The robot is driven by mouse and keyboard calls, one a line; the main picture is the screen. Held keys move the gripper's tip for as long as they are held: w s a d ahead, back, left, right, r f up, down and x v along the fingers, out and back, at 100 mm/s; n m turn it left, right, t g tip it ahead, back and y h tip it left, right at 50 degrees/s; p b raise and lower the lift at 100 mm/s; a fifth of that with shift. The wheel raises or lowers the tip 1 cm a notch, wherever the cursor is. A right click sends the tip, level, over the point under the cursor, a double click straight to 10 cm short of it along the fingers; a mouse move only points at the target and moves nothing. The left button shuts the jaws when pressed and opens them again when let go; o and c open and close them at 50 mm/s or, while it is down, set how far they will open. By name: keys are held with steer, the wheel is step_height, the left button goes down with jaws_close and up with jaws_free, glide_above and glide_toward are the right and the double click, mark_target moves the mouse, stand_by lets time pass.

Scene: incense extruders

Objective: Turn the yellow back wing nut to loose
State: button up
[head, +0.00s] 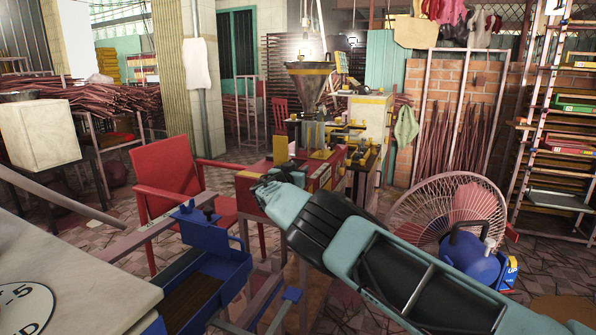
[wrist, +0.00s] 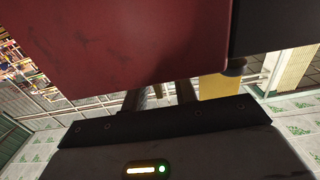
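The incense extruder (head: 318,172), a red machine with a dark funnel on top and several yellow parts, stands mid-scene in the head view. I cannot tell which yellow part is the back wing nut. My gripper (head: 266,184) is at the machine's near left end, beside a yellow part (head: 248,175). In the wrist view, my gripper's two dark fingers (wrist: 161,95) are apart, with their tips hidden behind a red panel (wrist: 130,45). A yellow piece (wrist: 218,86) shows just right of the fingers, not between them at the visible part. Any contact is hidden.
A red chair (head: 170,185) stands left of the machine. A blue tray-like bench (head: 205,275) is at the front left, beside a pale table (head: 60,265). A large fan (head: 445,215) and a blue device (head: 470,258) stand right of my arm.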

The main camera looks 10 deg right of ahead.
jaws_close()
